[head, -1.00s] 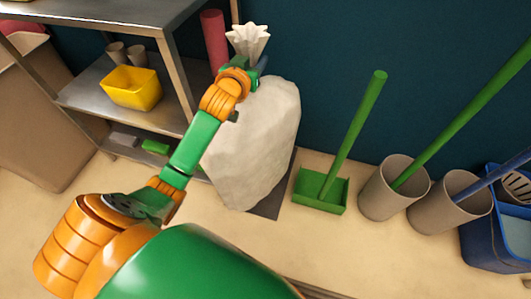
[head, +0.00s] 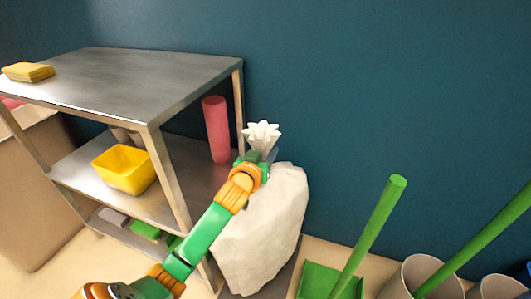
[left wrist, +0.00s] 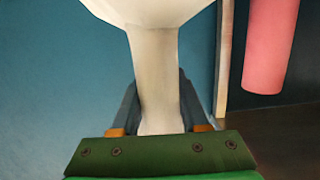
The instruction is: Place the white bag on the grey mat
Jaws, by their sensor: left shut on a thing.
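The white bag (head: 262,235) stands upright against the blue wall, just right of the metal shelf, with its gathered top (head: 262,135) uppermost. My left gripper (head: 258,163) is shut on the bag's neck, just below the gathered top. In the left wrist view the pale neck (left wrist: 156,75) runs between the two fingers (left wrist: 157,108). A small strip of the grey mat (head: 288,278) shows beside the bag's lower right edge; the bag hides the rest. I cannot tell whether the bag's base touches the mat. My right gripper is not in view.
The metal shelf (head: 165,75) stands close on the left, holding a yellow bin (head: 126,170) and a red cylinder (head: 216,130). A green dustpan (head: 318,282) with a green handle (head: 372,230) and grey buckets (head: 424,272) stand to the right.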

